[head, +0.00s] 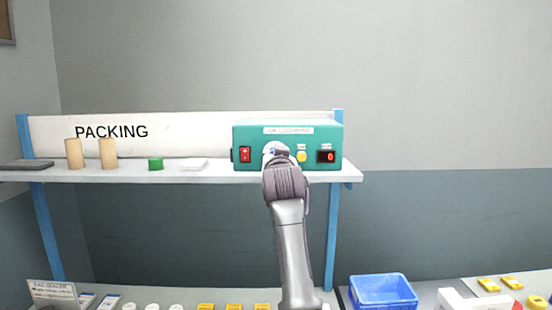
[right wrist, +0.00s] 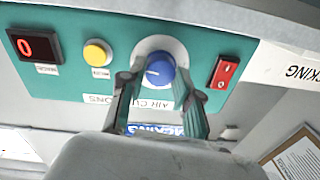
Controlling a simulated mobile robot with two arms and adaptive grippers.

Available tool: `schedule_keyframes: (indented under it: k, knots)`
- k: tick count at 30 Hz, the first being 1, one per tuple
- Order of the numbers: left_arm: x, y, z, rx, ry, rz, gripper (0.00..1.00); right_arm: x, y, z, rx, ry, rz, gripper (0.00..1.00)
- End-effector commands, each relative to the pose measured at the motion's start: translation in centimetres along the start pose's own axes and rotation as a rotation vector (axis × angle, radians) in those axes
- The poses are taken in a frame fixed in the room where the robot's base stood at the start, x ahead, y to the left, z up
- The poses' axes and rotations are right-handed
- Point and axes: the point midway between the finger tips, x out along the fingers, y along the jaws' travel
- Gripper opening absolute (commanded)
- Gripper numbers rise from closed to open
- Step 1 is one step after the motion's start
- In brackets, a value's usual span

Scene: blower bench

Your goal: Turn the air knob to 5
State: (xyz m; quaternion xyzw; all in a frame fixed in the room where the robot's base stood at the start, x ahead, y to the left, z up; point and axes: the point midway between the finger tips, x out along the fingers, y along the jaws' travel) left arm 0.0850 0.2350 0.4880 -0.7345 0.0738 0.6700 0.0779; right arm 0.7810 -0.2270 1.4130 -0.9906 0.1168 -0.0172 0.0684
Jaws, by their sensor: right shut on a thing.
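The teal blower box (head: 242,133) stands on the shelf, with a red display (head: 326,156) reading 0. In the right wrist view, which shows the panel upside down, the blue air knob (right wrist: 160,68) with its white pointer line sits on a white round dial. My right gripper (right wrist: 157,80) has a finger on each side of the knob and is shut on it. In the head view my right gripper (head: 277,155) covers the knob. The digits around the dial are too small to read. My left gripper is not in view.
A red rocker switch (right wrist: 224,70) and a yellow button (right wrist: 97,53) flank the knob closely. On the shelf (head: 220,174) stand two tan cylinders, a green cap (head: 155,163) and a white piece. A blue bin (head: 383,290) is below right.

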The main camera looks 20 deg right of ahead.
Motion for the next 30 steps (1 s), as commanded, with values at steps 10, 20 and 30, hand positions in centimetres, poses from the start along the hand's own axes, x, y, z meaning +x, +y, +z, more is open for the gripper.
schedule_keyframes:
  k: [10, 20, 30]
  knots:
    - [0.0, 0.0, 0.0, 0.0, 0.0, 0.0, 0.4, 0.0, 0.0, 0.2, 0.0, -0.005, 0.0, 0.58]
    - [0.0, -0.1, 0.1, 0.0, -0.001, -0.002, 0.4, -1.3, -0.1, 0.1, 0.0, -0.002, -0.001, 0.58]
    - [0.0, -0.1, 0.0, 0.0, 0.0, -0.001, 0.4, -8.0, -0.1, 0.2, 0.003, -0.003, -0.002, 0.58]
